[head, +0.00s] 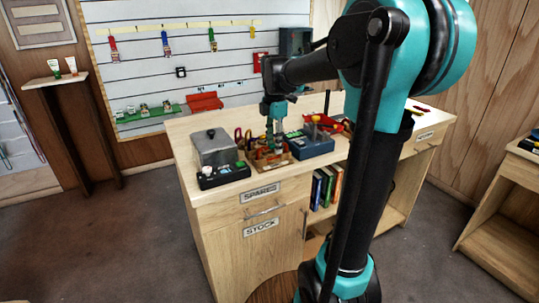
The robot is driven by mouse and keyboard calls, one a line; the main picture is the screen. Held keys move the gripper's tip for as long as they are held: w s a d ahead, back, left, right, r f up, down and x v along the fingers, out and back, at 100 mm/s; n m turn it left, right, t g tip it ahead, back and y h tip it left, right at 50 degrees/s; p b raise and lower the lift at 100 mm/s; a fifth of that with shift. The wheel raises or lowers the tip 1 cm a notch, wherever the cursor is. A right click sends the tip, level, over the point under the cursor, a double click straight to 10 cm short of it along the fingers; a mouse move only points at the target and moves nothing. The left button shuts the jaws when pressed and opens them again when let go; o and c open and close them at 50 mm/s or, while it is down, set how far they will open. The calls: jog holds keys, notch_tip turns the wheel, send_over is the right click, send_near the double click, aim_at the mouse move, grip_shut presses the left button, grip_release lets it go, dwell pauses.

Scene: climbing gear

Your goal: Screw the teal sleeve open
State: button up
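My gripper (274,139) points down over the wooden bench, above or at a small wooden rack (272,167) that holds several red and orange pieces of gear. From this distance I cannot tell whether its fingers are open or shut, or whether they touch anything. I cannot pick out the teal sleeve; it is too small to see or hidden by the gripper. The teal part just above the fingers looks like my own wrist.
A grey box (214,146) and a black box with a green button (222,176) stand left of the rack. A blue box (309,146) stands right. Red-handled tools lie behind. The bench (265,205) has books on a shelf below. A slatted wall board stands behind.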

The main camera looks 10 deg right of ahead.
aim_at(272, 147)
jog(key=shift+f, duration=1.35)
jog(key=shift+w+a, duration=0.2)
jog(key=shift+w, duration=0.5)
jog(key=shift+r, duration=1.4)
